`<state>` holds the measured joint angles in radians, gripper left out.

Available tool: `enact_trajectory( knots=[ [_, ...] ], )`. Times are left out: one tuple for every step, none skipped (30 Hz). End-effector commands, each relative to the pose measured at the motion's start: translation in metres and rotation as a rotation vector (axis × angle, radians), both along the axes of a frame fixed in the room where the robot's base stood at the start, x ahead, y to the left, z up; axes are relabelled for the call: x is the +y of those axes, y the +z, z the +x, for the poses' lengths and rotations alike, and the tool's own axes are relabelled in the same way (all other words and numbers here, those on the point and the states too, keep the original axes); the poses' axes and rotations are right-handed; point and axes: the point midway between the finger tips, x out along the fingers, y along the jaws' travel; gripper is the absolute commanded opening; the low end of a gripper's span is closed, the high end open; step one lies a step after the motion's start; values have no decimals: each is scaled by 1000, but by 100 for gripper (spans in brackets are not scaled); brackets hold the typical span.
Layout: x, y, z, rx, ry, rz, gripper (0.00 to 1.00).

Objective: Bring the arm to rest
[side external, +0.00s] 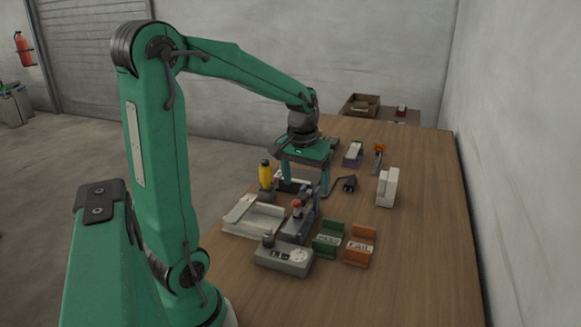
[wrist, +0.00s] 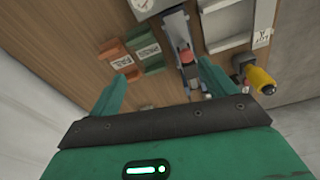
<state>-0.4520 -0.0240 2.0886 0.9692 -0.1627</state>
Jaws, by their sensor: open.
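My arm is green and reaches out over the wooden table (side external: 400,260) in the side view, bent down at the wrist. My gripper (side external: 308,192) points down above the table's work area, its two green fingers spread apart with nothing between them. In the wrist view my gripper (wrist: 155,88) also shows wide fingers, with a grey device with a red knob (wrist: 187,60) beyond them. That device (side external: 299,215) stands close to the fingers in the side view; I cannot tell whether they touch.
A yellow-handled tool (side external: 265,175), a white tray (side external: 252,218), a grey control box (side external: 284,256), a green holder (side external: 328,238) and an orange holder (side external: 360,245) stand around my gripper. White upright pieces (side external: 387,187) stand to the right.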

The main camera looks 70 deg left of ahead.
Motion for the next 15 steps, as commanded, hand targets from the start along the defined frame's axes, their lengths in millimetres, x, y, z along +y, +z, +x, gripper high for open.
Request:
enact_trajectory(
  knots=[
    [-12,8,-3,-21,-36,11,84],
    [-18,11,-5,-32,-55,17,84],
    [-27,16,-7,-46,-81,24,84],
    [-32,19,-9,-57,-100,29,84],
    [-39,22,-12,-68,-120,34,84],
    [-46,26,-15,-83,-146,41,84],
    [-52,29,-18,-94,-166,46,84],
    [-58,31,-20,-105,-185,51,84],
    [-65,34,-24,-120,-210,57,84],
    [-71,37,-27,-132,-229,62,84],
    [-76,39,-30,-144,-249,67,84],
    [-83,42,-34,-160,-274,74,84],
    [-88,43,-37,-170,-294,78,84],
    [-93,45,-40,-182,-313,81,84],
    [-100,47,-45,-198,-338,87,84]
  ],
)
